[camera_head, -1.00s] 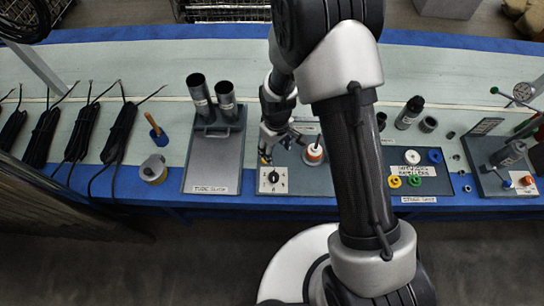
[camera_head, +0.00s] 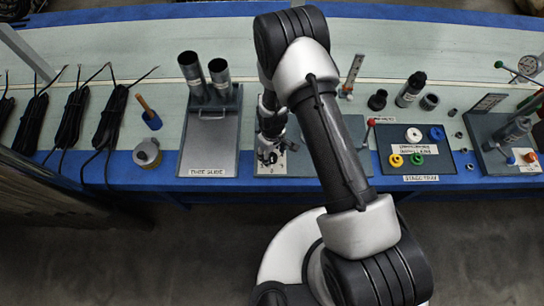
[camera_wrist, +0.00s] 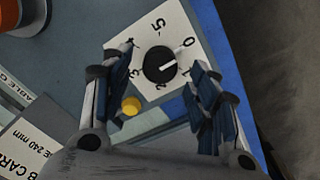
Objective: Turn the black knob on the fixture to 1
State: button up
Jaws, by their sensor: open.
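The black knob (camera_wrist: 153,72) sits on a white dial plate (camera_wrist: 140,32) of the grey fixture (camera_wrist: 85,60), in the wrist view. Numbers ring it; 0 and 5 are clear, and some marks are partly covered by my fingers. The knob's white line points right and slightly up in that view, below the 0; I cannot tell which mark it meets. My gripper (camera_wrist: 160,68) is open, with one finger on each side of the knob; contact cannot be told. In the head view my gripper (camera_head: 269,152) is over the dial, and the knob is mostly hidden there.
A yellow button (camera_wrist: 131,105) shows close to the left finger. A tray (camera_head: 450,165) with coloured rings lies right of the arm; a tube stand (camera_head: 209,140) stands left.

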aim_at(272, 159)
jog(key=shift+f, duration=1.2)
jog(key=shift+c, duration=0.4)
jog(key=c, duration=1)
jog(key=shift+m+b, duration=0.3)
jog(key=shift+m, duration=0.1)
jog(key=m+b, duration=0.1)
jog(key=m, duration=0.4)
jog(key=shift+m, duration=0.3)
jog(key=m+b, duration=0.1)
jog(key=m, duration=0.4)
jog(key=shift+m, duration=0.3)
